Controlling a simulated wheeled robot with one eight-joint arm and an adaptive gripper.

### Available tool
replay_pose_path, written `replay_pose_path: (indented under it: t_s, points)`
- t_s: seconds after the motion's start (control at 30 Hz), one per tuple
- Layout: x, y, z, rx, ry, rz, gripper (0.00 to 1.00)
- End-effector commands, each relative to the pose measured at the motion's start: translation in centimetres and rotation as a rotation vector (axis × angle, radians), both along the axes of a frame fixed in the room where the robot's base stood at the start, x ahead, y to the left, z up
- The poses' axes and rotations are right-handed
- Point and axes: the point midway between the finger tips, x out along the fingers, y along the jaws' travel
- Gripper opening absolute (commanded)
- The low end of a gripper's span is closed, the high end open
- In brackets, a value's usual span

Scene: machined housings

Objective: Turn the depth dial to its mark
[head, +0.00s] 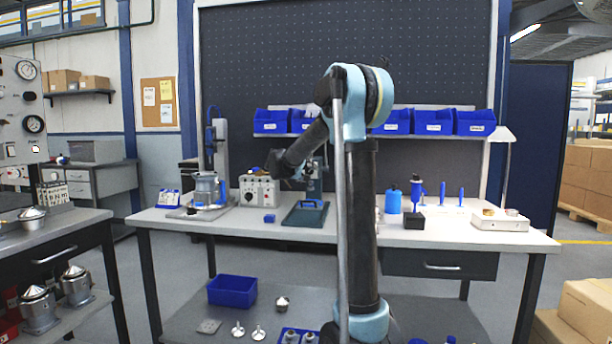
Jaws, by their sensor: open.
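My gripper (275,163) is small and dark in the head view, at the end of my arm, which reaches over the workbench. By its outline it is open, with nothing visible between its fingers. It shows just right of the upper part of a light control box (258,192) with several dark knobs on its front. I cannot tell which knob is the depth dial, and its mark is too small to make out. Whether my gripper touches the box cannot be told.
A press-like stand (220,160) with a metal housing (207,188) is left of the box. Blue bins (271,121) line the shelf behind. Blue bottles (393,200) stand right of my arm.

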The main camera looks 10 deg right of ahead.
Motion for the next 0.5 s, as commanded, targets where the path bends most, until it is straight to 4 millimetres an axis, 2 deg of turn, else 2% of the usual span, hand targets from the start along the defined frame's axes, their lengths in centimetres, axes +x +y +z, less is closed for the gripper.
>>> replay_pose_path:
  t_s: [0.2,0.4,0.5]
  points:
    - [0.01,0.01,0.00,0.000,0.000,0.000,0.51]
    - [0.00,0.03,-0.01,0.000,0.000,0.000,0.09]
    - [0.01,0.05,-0.02,0.001,0.000,0.000,0.09]
